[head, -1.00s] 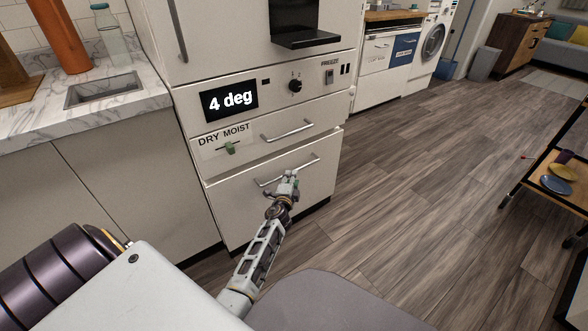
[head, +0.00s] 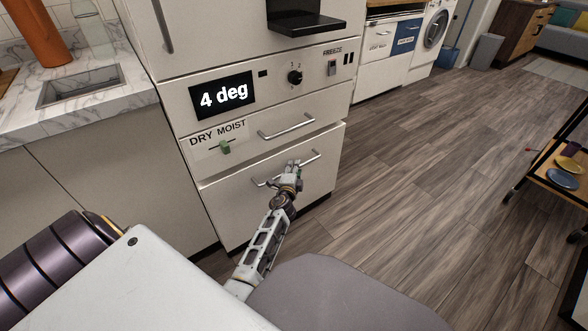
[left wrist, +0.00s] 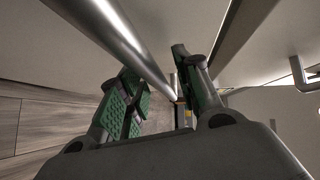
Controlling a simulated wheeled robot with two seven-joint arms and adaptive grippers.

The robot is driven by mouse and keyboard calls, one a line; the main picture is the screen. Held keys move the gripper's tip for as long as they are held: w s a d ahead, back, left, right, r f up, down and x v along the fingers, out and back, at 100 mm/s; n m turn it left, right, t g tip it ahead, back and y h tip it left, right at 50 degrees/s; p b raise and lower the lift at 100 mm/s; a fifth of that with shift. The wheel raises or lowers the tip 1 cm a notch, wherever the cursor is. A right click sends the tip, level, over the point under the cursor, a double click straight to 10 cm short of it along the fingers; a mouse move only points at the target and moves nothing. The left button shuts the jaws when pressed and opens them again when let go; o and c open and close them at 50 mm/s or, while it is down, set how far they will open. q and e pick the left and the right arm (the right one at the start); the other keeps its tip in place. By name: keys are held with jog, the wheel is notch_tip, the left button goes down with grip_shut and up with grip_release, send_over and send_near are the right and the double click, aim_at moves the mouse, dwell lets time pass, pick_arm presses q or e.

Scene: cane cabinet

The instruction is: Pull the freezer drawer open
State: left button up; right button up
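The lower drawer (head: 235,208) is the wide white drawer at the bottom of the white appliance, with a metal bar handle (head: 313,157). Its front shows a ledge along the top; I cannot tell whether it is slightly open. My left gripper (head: 292,166) is at the middle of this handle. In the left wrist view, the handle bar (left wrist: 133,40) runs between the two green-padded fingers of the left gripper (left wrist: 158,92). The fingers stand apart, with space beside the bar. My right gripper is not in view.
A marble counter (head: 110,103) adjoins on the left. Open wood floor (head: 420,160) lies to the right, with a small cart (head: 560,172) at the far right.

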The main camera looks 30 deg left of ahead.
pick_arm(q)
jog(key=shift+c, duration=0.4)
grip_shut()
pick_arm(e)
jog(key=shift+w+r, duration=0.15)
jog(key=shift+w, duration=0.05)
pick_arm(q)
jog(key=shift+d, duration=0.1)
